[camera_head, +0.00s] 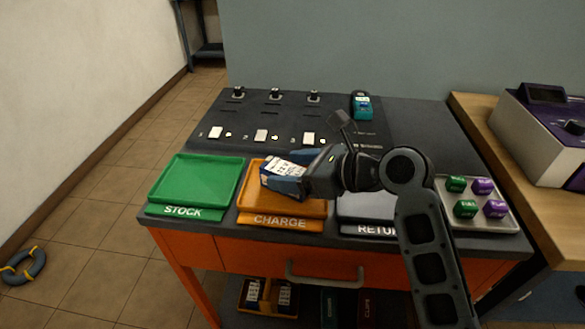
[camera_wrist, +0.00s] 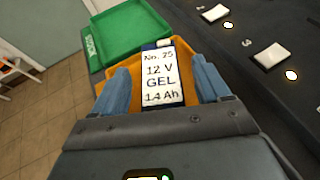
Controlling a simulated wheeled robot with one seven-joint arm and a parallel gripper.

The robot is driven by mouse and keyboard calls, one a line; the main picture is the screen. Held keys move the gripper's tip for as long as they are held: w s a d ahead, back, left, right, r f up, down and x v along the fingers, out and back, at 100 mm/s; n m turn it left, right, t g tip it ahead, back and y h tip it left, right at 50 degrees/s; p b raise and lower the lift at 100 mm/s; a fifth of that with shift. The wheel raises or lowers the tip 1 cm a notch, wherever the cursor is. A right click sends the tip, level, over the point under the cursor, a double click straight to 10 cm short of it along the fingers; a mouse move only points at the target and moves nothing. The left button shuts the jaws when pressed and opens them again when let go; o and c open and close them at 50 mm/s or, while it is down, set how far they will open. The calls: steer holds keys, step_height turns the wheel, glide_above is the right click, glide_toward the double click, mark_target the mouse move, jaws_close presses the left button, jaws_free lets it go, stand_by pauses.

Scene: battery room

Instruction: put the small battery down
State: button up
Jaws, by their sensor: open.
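The small battery (camera_head: 284,168) has a dark case and a white label; in the wrist view the battery (camera_wrist: 160,78) reads No. 75, 12 V GEL, 1.4 Ah. It is between the blue fingers of my gripper (camera_head: 277,174), which are open, with a narrow gap beside the battery in the wrist view (camera_wrist: 162,82). Battery and fingers are at the orange CHARGE tray (camera_head: 310,208), which also shows behind them in the wrist view (camera_wrist: 119,103). The fingers hide the battery's underside, so I cannot tell whether it touches the tray floor.
The empty green STOCK tray (camera_head: 196,181) is left of the CHARGE tray, and the grey RETURN tray (camera_head: 366,207) is right, partly behind my arm. A tray of green and purple blocks (camera_head: 512,220) is further right. Numbered charging places (camera_head: 262,135) and a teal device (camera_head: 361,106) stand behind.

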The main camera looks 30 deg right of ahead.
steer(key=shift+r, duration=0.1)
steer(key=v, duration=1.2)
steer(key=shift+p, duration=0.45)
steer(key=shift+s, duration=0.1)
